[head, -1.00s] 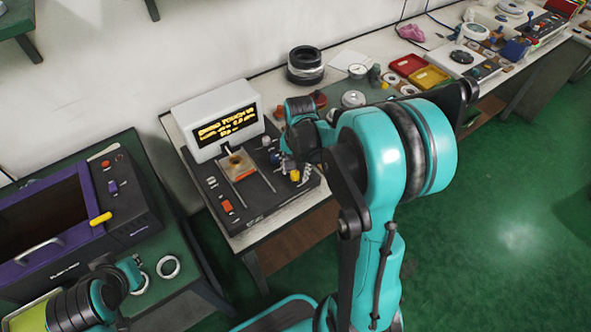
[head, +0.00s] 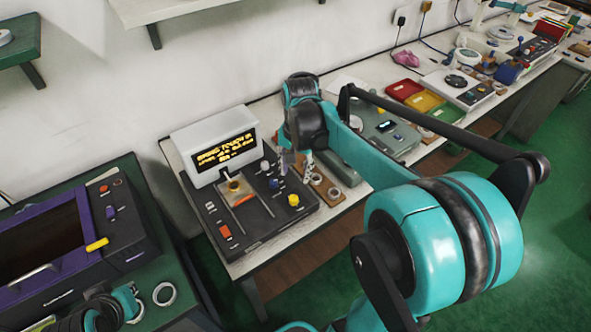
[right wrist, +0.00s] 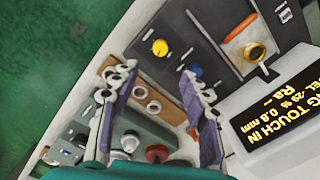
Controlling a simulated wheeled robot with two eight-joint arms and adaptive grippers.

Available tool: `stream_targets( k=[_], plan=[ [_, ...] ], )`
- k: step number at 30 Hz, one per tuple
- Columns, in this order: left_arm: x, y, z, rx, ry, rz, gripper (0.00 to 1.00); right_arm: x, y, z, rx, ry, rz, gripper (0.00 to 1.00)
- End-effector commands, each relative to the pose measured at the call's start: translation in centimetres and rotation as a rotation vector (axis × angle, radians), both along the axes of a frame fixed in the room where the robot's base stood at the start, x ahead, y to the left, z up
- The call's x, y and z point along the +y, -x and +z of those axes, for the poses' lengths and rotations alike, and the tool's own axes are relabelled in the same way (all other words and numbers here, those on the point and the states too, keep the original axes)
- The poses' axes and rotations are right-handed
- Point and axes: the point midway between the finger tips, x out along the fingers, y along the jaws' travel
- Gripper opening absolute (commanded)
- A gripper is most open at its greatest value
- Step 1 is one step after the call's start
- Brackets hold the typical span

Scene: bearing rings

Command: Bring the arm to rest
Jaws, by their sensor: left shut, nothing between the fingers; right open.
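My right gripper (head: 296,164) hangs beside the right edge of a black control panel (head: 215,240) in the head view. It is open and empty. In the right wrist view its two fingers (right wrist: 155,90) are spread, with the bench and small rings on a brown strip (right wrist: 145,95) seen between them. My left gripper (head: 130,302) is at the lower left of the head view, partly cut off by the frame edge, shut and empty near the green table. My right arm's large teal joint fills the lower right of the head view.
A white display box (head: 215,145) with yellow text stands behind the panel. A purple-framed machine (head: 90,205) is at left, with a loose ring (head: 164,294) before it. Red (head: 403,90) and yellow (head: 423,101) trays lie further along the bench. Green floor is clear at right.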

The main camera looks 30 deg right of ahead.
Motion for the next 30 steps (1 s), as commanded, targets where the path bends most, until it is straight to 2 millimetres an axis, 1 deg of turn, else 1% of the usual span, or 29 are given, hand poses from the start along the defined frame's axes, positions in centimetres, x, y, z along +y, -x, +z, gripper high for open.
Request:
stream_targets(
  k=[14, 17, 20, 24, 27, 30],
  plan=[
    [0.0, 0.0, 0.0, 0.000, 0.000, 0.000, 0.00, 0.0, 0.0, 0.0, 0.000, 0.000, 0.001, 0.46],
    [0.0, 0.0, 0.0, 0.000, 0.000, 0.000, 0.00, 0.4, 0.3, 0.2, -0.016, 0.005, 0.023, 0.46],
    [0.0, 0.0, 0.0, 0.000, 0.000, 0.000, 0.00, 1.7, 1.3, 0.7, -0.063, 0.024, 0.103, 0.46],
    [0.0, 0.0, 0.0, 0.000, 0.000, 0.000, 0.00, 4.6, 3.8, 1.5, -0.186, 0.079, 0.303, 0.46],
    [0.0, 0.0, 0.0, 0.000, 0.000, 0.000, 0.00, 6.7, 5.8, 1.6, -0.285, 0.133, 0.467, 0.46],
    [0.0, 0.0, 0.0, 0.000, 0.000, 0.000, 0.00, 8.4, 7.5, 1.3, -0.378, 0.191, 0.619, 0.46]
  ],
)
